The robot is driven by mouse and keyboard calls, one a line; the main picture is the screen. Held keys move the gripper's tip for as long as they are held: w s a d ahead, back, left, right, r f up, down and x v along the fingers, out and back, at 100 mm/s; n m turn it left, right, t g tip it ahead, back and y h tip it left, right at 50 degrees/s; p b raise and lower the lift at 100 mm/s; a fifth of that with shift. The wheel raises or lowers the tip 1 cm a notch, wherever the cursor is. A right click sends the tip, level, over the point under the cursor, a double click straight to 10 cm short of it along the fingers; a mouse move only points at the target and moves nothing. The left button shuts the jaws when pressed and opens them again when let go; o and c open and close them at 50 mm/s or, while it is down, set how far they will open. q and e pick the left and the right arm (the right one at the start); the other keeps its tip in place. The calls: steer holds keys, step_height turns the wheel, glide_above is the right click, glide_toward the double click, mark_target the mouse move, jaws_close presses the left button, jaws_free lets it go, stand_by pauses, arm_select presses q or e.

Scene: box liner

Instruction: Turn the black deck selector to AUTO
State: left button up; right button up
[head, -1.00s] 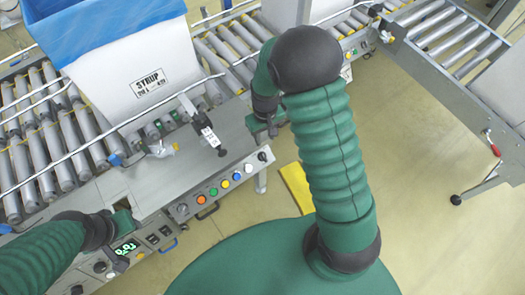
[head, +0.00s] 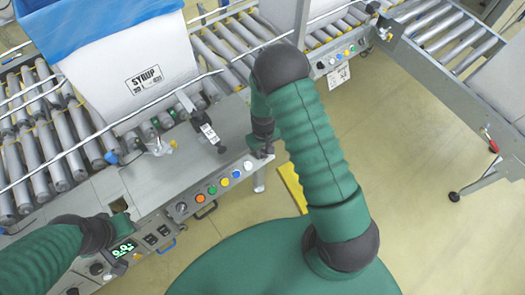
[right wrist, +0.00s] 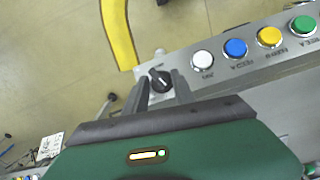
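The black deck selector (right wrist: 160,80) sits at the end of the grey button panel, beside the white button (right wrist: 202,60). In the right wrist view my right gripper (right wrist: 159,79) has its fingers apart, one on each side of the knob. I cannot tell whether either finger touches it, and the selector's label is too small to read. In the head view my right gripper (head: 262,146) is over the panel's right end and largely hides the knob. My left gripper (head: 118,207) is at the left end of the machine; its fingers are unclear.
Blue (right wrist: 236,48), yellow (right wrist: 269,37) and green (right wrist: 303,26) buttons line the panel. A box marked SYRUP (head: 130,75) with a blue liner (head: 95,22) stands on the roller conveyor (head: 45,160). Open floor (head: 400,180) lies to the right.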

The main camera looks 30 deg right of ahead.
steer(key=shift+d, duration=0.2)
jaws_close()
arm_select(q)
steer(key=shift+s+d, duration=0.1)
steer(key=shift+d, duration=0.2)
steer(key=shift+a, duration=0.15)
arm_select(e)
steer(key=shift+a, duration=0.2)
steer(key=shift+s+d, duration=0.1)
steer(key=shift+o, duration=1.6)
jaws_free()
arm_select(q)
steer(key=shift+r, duration=0.1)
arm_select(e)
steer(key=shift+r, duration=0.1)
